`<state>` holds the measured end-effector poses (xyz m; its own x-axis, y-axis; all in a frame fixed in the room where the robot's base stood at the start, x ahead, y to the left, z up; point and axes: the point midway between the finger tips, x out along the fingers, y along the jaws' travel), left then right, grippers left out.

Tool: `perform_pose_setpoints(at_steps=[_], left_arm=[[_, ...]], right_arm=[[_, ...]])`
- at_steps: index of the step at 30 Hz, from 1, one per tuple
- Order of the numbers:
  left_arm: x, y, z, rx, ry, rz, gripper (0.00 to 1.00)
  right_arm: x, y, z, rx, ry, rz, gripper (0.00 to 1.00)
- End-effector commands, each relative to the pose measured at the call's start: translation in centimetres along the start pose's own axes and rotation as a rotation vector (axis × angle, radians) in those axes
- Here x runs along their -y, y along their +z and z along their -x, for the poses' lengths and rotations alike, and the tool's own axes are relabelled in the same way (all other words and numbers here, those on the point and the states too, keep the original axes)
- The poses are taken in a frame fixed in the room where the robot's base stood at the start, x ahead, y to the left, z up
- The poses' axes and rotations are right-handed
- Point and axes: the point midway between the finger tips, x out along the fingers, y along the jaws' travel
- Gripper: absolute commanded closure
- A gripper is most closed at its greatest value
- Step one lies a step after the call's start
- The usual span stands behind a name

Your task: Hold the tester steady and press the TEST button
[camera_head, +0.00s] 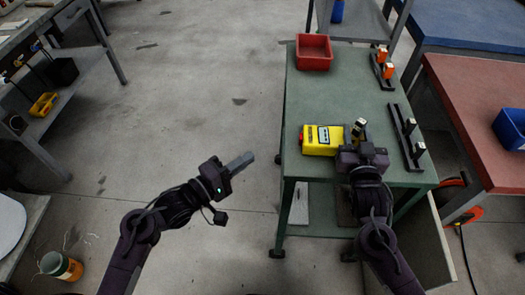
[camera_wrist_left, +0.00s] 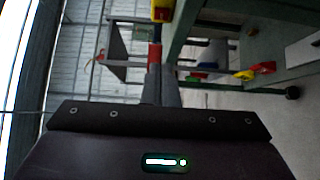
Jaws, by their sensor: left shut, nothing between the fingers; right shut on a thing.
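The yellow tester (camera_head: 323,141) lies on the green table near its front left edge, with a display panel on top. A red part, seemingly the button (camera_head: 302,137), is at its left end. My right gripper (camera_head: 354,142) is shut on the tester's right end; its fingertips are partly hidden. My left gripper (camera_head: 250,158) is shut and empty, left of the table and apart from the tester, its fingers pointing toward it. In the left wrist view, the shut fingers (camera_wrist_left: 161,84) line up with a red part (camera_wrist_left: 154,54) and a yellow piece (camera_wrist_left: 162,11) beyond.
The green table (camera_head: 330,98) holds a red bin (camera_head: 314,52) at the back and dark racks (camera_head: 406,136) with small blocks along the right. A red-topped table (camera_head: 470,105) with a blue bin (camera_head: 511,127) stands further right. Open floor lies left of the green table.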

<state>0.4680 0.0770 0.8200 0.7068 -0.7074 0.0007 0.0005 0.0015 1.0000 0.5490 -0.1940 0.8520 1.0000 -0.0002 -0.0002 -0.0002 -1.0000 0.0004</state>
Motion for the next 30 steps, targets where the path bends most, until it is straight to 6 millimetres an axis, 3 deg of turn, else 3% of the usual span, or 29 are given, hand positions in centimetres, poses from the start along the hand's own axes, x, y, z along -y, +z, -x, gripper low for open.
perform_pose_setpoints(at_steps=[13,15,21,30], left_arm=[[-0.1,0.0,-9.1,0.001,0.002,-0.001,1.0],[-0.1,1.0,-9.9,0.002,0.001,0.002,1.0],[0.0,2.5,-11.4,0.0,-0.001,0.0,1.0],[0.0,2.8,-11.7,0.0,-0.001,-0.001,1.0]], right_arm=[[0.0,0.0,0.0,-0.001,0.0,0.0,0.99],[0.0,0.0,0.0,-0.001,0.0,0.0,0.99],[0.0,0.0,0.0,0.0,0.0,0.0,0.99],[0.0,0.0,0.0,0.0,0.0,0.0,0.99]])
